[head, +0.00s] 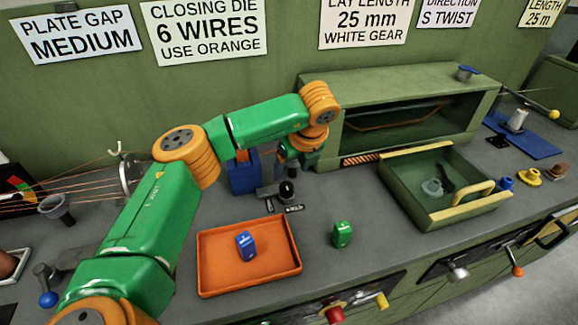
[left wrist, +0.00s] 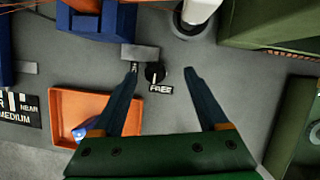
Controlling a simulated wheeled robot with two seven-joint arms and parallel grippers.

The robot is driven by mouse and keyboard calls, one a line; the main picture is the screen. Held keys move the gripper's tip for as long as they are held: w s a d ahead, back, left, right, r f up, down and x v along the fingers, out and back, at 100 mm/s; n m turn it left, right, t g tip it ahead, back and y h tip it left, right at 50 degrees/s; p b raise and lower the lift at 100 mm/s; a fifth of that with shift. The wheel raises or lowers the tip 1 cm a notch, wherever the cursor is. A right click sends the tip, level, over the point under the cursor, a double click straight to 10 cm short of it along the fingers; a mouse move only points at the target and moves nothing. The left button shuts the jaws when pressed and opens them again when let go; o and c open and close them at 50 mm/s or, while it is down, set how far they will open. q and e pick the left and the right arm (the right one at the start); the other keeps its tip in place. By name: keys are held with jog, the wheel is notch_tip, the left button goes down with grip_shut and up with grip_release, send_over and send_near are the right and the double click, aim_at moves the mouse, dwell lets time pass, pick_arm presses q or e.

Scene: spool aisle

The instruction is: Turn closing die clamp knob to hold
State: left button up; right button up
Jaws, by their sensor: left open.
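The black clamp knob (head: 287,190) stands on the grey bench beside the blue die block (head: 243,173). In the left wrist view the knob (left wrist: 155,72) has a pale mark on the side toward a label reading FREE (left wrist: 160,89). A second small label (left wrist: 134,67) at its left is partly covered by a finger and unreadable. My left gripper (left wrist: 161,71) points down over the knob, open, with one finger to each side and visible gaps. In the head view the gripper (head: 290,164) is partly hidden by its own wrist. My right gripper is not in view.
An orange tray (head: 207,262) holding a blue piece (head: 246,246) lies in front. A green piece (head: 342,234) stands right of it. A green open box (head: 405,190) and a green housing (head: 335,90) are at right. Wires run at far left.

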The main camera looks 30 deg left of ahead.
aim_at(287, 185)
pick_arm(q)
jog(key=f, duration=0.1)
jog(key=s+f+p, duration=0.1)
jog(key=f, duration=0.1)
jog(key=shift+s, duration=0.3)
jog(key=shift+x, duration=1.05)
jog(key=shift+w+a+f, duration=0.1)
jog(key=shift+w+a, duration=0.05)
jog(key=shift+w, duration=0.25)
jog(key=shift+s, duration=0.15)
jog(key=c, duration=0.6)
grip_shut()
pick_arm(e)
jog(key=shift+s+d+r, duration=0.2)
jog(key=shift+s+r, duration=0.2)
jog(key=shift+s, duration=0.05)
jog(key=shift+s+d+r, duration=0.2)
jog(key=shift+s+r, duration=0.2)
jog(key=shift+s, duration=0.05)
